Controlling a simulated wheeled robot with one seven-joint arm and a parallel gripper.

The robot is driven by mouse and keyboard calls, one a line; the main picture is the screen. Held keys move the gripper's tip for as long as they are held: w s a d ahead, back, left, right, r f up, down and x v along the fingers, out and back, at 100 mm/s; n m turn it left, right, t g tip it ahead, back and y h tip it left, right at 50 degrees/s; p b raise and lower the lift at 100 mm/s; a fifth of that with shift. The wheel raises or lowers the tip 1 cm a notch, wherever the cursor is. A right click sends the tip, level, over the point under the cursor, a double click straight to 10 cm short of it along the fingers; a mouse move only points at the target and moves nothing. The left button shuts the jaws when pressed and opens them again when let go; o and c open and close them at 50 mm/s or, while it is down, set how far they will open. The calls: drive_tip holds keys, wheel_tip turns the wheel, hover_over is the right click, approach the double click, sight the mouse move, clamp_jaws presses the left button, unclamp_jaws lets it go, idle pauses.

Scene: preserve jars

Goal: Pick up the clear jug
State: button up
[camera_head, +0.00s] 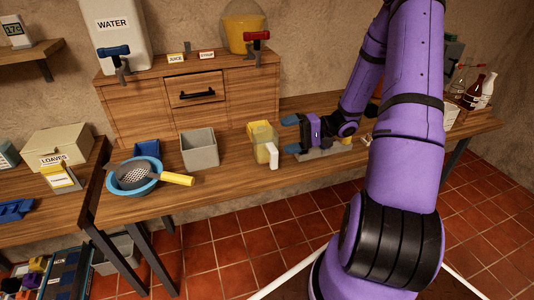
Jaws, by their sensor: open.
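My gripper (289,134) is open, with blue fingertips pointing left at the jug. The fingertips are just right of the jug and appear apart from it. Nothing shows between them.
A grey square bin (199,150) stands left of the jug. A blue bowl with a strainer (133,177) sits farther left. Behind is a wooden drawer cabinet (140,103) bearing a water tank (117,40) and a yellow dispenser (242,25). Bottles (472,92) stand far right.

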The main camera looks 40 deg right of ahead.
drive_tip(key=d+f+m+t, duration=0.2)
drive_tip(key=d+f+t, duration=0.1)
drive_tip(key=f, duration=0.1)
approach(272, 170)
drive_tip(key=w+r, duration=0.1)
drive_tip(key=w+a+r, duration=0.1)
drive_tip(key=r, duration=0.1)
drive_tip(key=shift+a, duration=0.25)
drive_tip(key=shift+x, duration=3.7)
drive_tip(key=shift+r, duration=0.1)
drive_tip(key=c, duration=0.7)
